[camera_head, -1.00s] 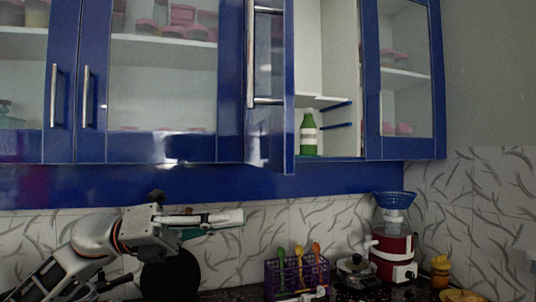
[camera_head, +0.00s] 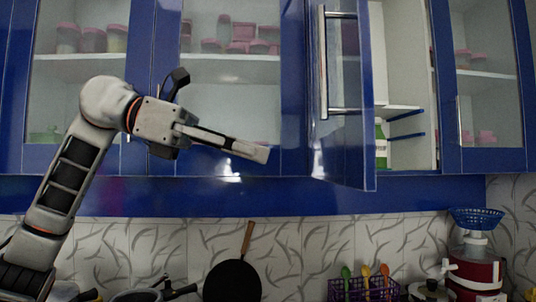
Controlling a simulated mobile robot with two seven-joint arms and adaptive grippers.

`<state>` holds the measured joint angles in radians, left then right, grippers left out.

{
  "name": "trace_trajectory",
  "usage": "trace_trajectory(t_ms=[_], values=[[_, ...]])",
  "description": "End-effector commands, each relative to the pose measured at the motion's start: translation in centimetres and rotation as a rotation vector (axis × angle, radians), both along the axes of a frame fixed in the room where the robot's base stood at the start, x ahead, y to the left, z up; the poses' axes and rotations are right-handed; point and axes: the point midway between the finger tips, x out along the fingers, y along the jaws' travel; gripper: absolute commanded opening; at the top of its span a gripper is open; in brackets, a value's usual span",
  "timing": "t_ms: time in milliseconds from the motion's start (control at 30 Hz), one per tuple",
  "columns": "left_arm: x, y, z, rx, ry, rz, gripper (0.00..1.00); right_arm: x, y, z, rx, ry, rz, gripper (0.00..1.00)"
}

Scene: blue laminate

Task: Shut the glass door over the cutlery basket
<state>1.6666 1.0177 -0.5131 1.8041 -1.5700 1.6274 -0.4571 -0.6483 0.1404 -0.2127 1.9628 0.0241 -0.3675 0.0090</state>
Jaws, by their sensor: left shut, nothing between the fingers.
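The blue-framed glass door (camera_head: 350,85) stands open, swung out toward me at a steep angle, with a long metal handle (camera_head: 324,65) on its left edge. The open cabinet (camera_head: 404,150) shows to its right, with a green bottle (camera_head: 381,146) partly hidden by the door. The purple cutlery basket (camera_head: 340,290) stands on the counter below, cut by the bottom edge. My left gripper (camera_head: 262,153) is shut and empty, in front of the closed cabinet, left of the open door and apart from it in the picture. My right gripper is not in view.
Closed glass cabinets flank the opening, with pink containers (camera_head: 243,32) behind the left glass. A black pan (camera_head: 232,281) hangs or leans at the tiled wall. A red appliance with a blue bowl (camera_head: 477,220) stands at right.

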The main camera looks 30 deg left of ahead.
Motion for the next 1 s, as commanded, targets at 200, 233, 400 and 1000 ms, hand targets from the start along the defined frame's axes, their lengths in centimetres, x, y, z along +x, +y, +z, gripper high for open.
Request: trace_trajectory(t_ms=[200,233,400,1000], values=[[1.9,-3.8,-1.3,0.001,0.002,-0.006,0.00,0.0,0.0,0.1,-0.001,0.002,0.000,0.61],[2.1,-4.3,-1.5,0.002,0.001,-0.006,0.00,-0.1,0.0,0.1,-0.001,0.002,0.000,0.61],[3.5,-7.0,-2.5,0.000,0.001,-0.006,0.00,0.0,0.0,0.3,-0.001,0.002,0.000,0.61],[5.4,-10.1,-2.4,-0.001,0.002,-0.003,0.00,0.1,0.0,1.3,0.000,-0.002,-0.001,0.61]])
